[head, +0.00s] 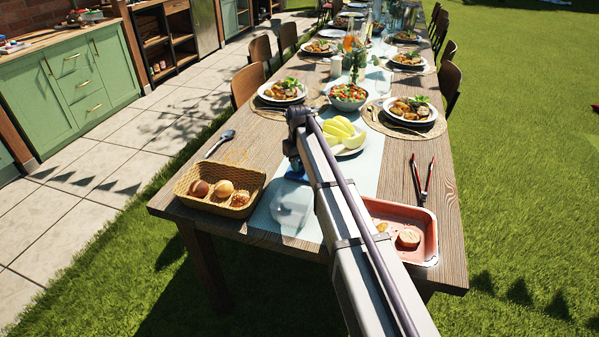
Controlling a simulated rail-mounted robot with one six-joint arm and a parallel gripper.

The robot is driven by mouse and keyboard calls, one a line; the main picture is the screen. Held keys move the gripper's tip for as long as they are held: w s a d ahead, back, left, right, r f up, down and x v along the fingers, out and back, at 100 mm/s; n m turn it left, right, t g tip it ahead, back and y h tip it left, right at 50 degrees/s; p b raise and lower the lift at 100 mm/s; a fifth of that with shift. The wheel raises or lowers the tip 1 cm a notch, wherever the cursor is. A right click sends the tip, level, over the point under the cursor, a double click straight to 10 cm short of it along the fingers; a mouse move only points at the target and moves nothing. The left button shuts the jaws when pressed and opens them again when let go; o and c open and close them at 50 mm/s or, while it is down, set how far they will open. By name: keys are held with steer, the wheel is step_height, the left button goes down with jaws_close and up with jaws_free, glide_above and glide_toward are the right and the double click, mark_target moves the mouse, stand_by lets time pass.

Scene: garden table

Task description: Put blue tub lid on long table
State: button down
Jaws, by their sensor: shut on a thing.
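The long wooden table (178,205) runs away from me across the lawn. My gripper (294,164) points down over its near part, left of the plate of yellow-green slices. The blue tub lid (297,174) shows as a small blue patch right under my gripper, which is shut on it. My arm hides much of the lid. A clear tub (290,207) stands on the pale runner just in front of the lid. I cannot tell whether lid and tub touch, or whether the lid rests on the table.
A bread basket (248,207) stands left of the tub, with a spoon (219,143) behind it. The plate of slices (350,148) is close on the right. A red tray (432,240) and tongs (421,182) lie right of my arm. Bare wood shows near the front left edge.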

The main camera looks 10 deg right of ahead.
steer(key=shift+r, duration=0.15)
steer(key=shift+f, duration=0.25)
steer(key=c, duration=0.9)
jaws_free()
steer(key=shift+r, duration=0.1)
steer(key=shift+c, duration=0.2)
